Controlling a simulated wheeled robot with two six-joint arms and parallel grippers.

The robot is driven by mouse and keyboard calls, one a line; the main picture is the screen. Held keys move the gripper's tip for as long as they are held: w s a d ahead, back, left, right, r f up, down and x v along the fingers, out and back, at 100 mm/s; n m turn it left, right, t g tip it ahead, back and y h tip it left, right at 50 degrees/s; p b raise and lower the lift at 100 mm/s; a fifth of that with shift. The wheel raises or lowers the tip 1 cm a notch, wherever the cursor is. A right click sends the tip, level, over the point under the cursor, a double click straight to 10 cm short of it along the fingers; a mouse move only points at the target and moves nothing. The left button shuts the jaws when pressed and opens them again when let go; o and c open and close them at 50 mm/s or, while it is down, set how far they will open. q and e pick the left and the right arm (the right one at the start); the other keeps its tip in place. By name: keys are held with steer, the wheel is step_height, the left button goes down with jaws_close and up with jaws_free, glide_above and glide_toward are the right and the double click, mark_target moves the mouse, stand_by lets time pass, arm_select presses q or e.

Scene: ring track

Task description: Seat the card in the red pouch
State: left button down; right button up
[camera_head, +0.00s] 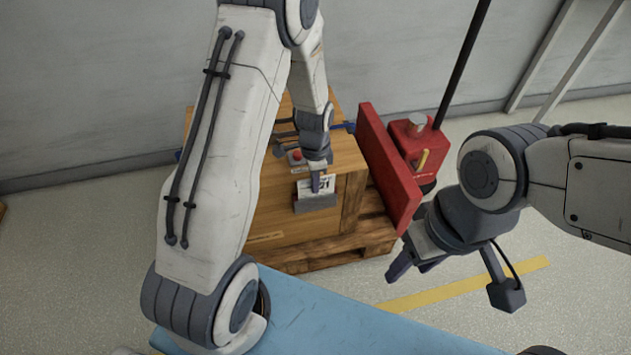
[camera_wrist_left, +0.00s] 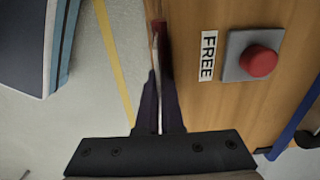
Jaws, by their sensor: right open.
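My left gripper (camera_head: 318,184) is at the front of the wooden crate, its fingers pointing down and closed on a white card (camera_head: 303,187) with dark print. In the left wrist view the fingers (camera_wrist_left: 159,100) pinch the card's thin edge. My right gripper (camera_head: 415,265) is open and empty, low at the right.
The wooden crate (camera_head: 265,215) stands on a pallet (camera_head: 370,238). It bears a red button (camera_head: 297,156) and, in the left wrist view, a FREE label (camera_wrist_left: 208,55). A red panel (camera_head: 385,165) and red box (camera_head: 415,140) stand right of it. A blue surface (camera_head: 340,320) is in front.

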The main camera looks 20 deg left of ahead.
arm_select(q)
steer(key=shift+f, duration=0.2)
steer(key=c, duration=1.3)
jaws_free()
steer(key=shift+c, duration=0.2)
steer(key=shift+r, duration=0.2)
step_height(320, 180, up, 12)
steer(key=p, duration=0.4)
steer(key=shift+p, duration=0.35)
steer(key=s+d+r+n, duration=0.2)
steer(key=s+d+r, duration=0.8)
steer(key=s+d, duration=0.15)
steer(key=s+d+r+n+h, duration=0.1)
steer(key=s+d+r+n, duration=0.1)
steer(key=s, duration=1)
steer(key=shift+d+r, duration=0.4)
steer(key=shift+r, duration=0.2)
